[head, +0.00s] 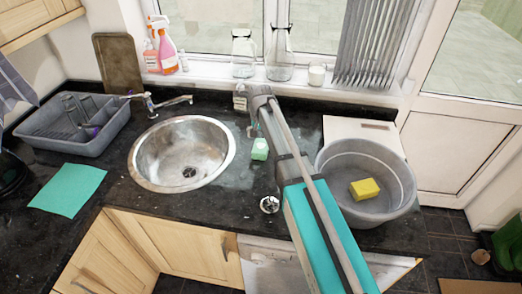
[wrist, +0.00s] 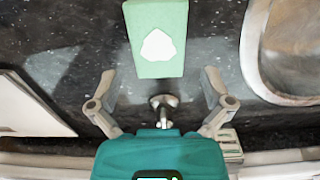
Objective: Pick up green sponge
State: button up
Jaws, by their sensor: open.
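The green sponge (head: 260,149) is a small block lying on the dark granite worktop, just right of the sink. In the wrist view the green sponge (wrist: 157,38) shows at the top middle, with a pale patch on its face. My gripper (wrist: 160,76) is open and empty, its two fingers spread wide. The sponge lies just beyond the fingertips in the wrist view, not between them. In the head view my arm reaches over the worktop to the right of the sponge; the fingers are hard to make out there.
The round steel sink (head: 182,152) is left of the sponge. A grey basin (head: 366,215) with a yellow sponge (head: 364,189) in it stands to the right. A small metal fitting (wrist: 164,104) shows between my fingers. Glass bottles (head: 244,55) stand on the sill behind.

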aim_at(261, 145)
jog(key=shift+f, duration=0.15)
jog(key=shift+s+f+b, duration=0.15)
jog(key=shift+f+b, duration=2.3)
jog(key=shift+b, duration=0.2)
jog(key=c, duration=0.8)
jog(key=shift+d, duration=0.1)
jog(key=shift+r, duration=0.15)
notch_tip(261, 145, up, 3)
jog(key=p, duration=0.3)
jog(key=s+a+r+p, duration=0.2)
jog(key=s+r+p, duration=0.7)
jog(key=s, duration=0.4)
jog(key=shift+s+a+r+p, duration=0.35)
jog(key=shift+r+p, duration=0.05)
jog(key=shift+p, duration=0.15)
